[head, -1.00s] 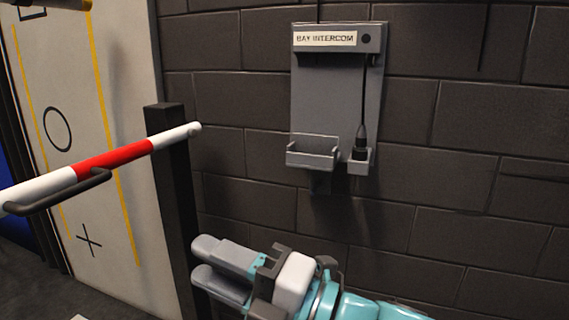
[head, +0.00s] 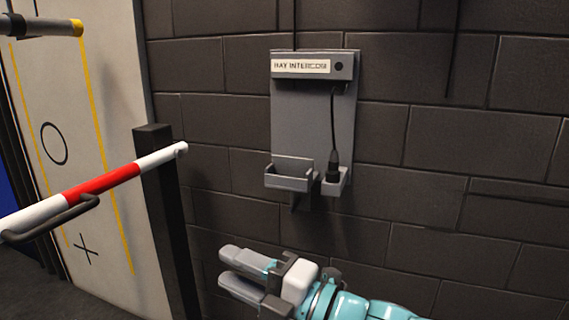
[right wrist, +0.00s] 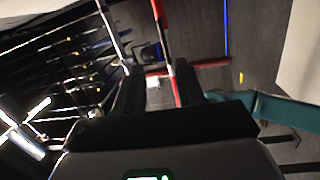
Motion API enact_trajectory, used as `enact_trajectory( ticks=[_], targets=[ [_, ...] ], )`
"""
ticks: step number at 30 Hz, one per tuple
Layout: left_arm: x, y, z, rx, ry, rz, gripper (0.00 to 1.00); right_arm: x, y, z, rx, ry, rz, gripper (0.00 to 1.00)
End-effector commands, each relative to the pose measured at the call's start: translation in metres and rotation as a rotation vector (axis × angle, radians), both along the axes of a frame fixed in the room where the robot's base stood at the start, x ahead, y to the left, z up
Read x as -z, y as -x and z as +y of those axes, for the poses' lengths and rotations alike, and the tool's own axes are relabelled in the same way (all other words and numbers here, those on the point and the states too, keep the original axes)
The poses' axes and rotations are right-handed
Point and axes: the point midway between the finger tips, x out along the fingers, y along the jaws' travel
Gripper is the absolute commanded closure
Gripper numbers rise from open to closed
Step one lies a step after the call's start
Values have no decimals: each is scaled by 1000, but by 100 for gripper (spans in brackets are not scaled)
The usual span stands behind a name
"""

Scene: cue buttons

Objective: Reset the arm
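My right gripper (head: 226,267) is in the lower middle of the head view, with grey fingers pointing left and a teal arm coming in from the lower right. Its two fingers stand apart with a gap between them, and I see nothing held. In the right wrist view the two dark fingers (right wrist: 158,92) are also spread, with the floor beyond them. My left gripper is not in view.
A grey bay intercom panel (head: 312,115) with a small tray and a corded plug hangs on the dark block wall. A red and white barrier bar (head: 100,183) reaches a black post (head: 165,215) on the left. A marked pale panel (head: 95,130) stands behind.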

Motion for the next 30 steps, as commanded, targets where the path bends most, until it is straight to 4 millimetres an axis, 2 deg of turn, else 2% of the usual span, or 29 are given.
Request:
enact_trajectory(
  ticks=[1,5,8,11,14,17,20,22,24,27,30],
  targets=[
    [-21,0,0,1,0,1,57,-6,-9,-4,14,11,33,61],
    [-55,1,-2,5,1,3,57,8,-32,-17,59,27,148,61],
    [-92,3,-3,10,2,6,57,26,-51,-34,123,31,296,61],
    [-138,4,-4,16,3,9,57,58,-66,-61,224,17,528,61],
    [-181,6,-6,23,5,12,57,101,-64,-93,359,-27,826,61],
    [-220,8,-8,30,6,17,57,146,-40,-125,522,-95,1159,61],
    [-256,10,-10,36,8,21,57,188,7,-152,718,-186,1516,61],
    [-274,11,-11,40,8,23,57,213,49,-165,875,-260,1764,61],
    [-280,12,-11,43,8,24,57,233,89,-173,1022,-329,1966,61],
    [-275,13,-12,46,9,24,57,257,138,-177,1235,-427,2192,61],
    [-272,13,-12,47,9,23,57,261,166,-183,1454,-575,2340,61]
  ],
)
